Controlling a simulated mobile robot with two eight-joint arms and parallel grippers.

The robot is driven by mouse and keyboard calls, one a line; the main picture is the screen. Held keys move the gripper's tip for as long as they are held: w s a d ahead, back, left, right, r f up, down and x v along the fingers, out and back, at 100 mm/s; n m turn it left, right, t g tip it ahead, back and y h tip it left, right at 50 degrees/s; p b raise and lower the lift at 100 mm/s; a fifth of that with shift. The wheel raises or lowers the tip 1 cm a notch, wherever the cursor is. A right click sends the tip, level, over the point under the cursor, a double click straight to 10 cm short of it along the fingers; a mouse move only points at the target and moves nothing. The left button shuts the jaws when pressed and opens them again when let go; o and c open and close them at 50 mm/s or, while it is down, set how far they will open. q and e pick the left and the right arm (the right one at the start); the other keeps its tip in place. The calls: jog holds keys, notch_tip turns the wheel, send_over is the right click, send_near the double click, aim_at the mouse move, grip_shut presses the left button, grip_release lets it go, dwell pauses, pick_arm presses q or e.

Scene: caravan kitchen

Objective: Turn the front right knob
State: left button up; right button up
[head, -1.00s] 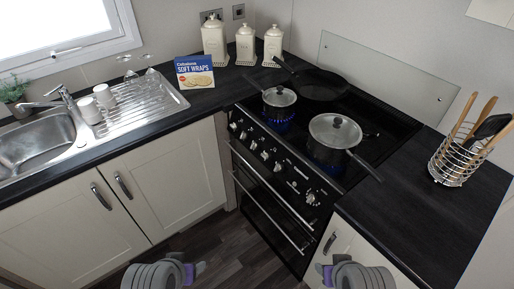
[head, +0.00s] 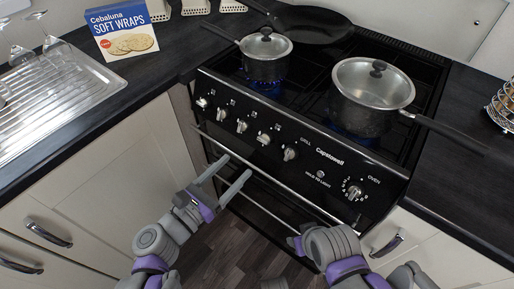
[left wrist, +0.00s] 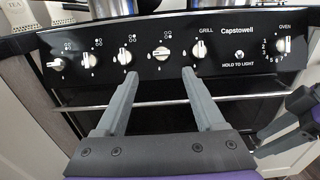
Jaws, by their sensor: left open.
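The black cooker panel carries a row of silver knobs. The right-hand hob knob (head: 264,138) has the grill knob (head: 290,154) on its right; the burner icons are too small to read surely. My left gripper (head: 235,168) is open and empty, its fingers pointing at the panel. In the left wrist view my left fingertips (left wrist: 162,75) are spread below and either side of that hob knob (left wrist: 161,53); they appear apart from it. My right gripper (head: 297,243) is low, in front of the oven; its jaws are unclear.
A small pot (head: 265,65) and a larger pan (head: 362,110) stand on lit blue burners. The pan's handle sticks out right over the worktop. A handle bar (head: 275,182) crosses below the knobs. The oven knob (head: 353,191) is at the panel's right.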

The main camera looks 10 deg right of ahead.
aim_at(262, 141)
pick_arm(q)
jog(key=b+x, duration=0.1)
jog(key=x, duration=0.9)
jog(key=shift+d+r+b, duration=0.1)
jog(key=shift+d+b, duration=0.1)
jog(key=shift+b, duration=0.15)
jog(key=shift+c, duration=0.2)
grip_shut()
